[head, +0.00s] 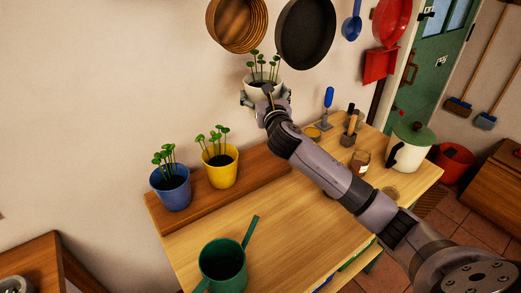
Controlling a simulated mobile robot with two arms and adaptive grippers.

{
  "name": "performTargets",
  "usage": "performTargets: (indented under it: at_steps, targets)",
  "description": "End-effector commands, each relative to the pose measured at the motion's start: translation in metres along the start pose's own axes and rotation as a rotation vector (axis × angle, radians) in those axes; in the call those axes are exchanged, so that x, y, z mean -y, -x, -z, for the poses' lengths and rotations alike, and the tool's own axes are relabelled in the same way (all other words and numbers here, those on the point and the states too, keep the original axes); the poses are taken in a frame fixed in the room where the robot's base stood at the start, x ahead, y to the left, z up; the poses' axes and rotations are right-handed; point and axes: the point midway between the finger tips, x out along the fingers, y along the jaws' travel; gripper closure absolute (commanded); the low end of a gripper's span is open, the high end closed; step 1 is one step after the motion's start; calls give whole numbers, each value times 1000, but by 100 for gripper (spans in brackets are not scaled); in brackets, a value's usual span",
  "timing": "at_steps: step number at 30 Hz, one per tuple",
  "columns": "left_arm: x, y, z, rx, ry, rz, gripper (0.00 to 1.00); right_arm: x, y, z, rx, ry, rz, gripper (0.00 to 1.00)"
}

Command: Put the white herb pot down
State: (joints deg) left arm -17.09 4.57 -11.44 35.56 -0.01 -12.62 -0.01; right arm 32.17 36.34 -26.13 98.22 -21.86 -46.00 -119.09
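The white herb pot (254,91) with green seedlings is in the upper middle of the head view. My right gripper (265,97) is shut around it, with a finger on each side. The gripper and arm hide much of the pot's lower part. The pot appears to be raised above the raised wooden board (194,204) at the back of the table, near the board's far end. It looks roughly upright. My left gripper is not in view.
A blue herb pot (171,190) and a yellow herb pot (221,172) stand on the board. A green watering can (222,264) stands in front. Pans (305,33) hang on the wall close above. Small tools, a jar (359,161) and a cream pot (405,156) stand at right.

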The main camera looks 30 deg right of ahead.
Motion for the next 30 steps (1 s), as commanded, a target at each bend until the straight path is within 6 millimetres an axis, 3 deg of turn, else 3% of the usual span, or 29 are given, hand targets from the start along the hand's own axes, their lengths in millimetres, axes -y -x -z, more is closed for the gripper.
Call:
performTargets:
  at_steps: [15, 23, 30]
  targets:
    - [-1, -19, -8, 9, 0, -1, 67, 0, 0, 126, -1, -3, 2, 74]
    - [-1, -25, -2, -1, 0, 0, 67, 1, 0, 148, 3, -2, 2, 74]
    - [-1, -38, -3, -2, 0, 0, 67, 0, 0, 183, 1, -3, 2, 74]
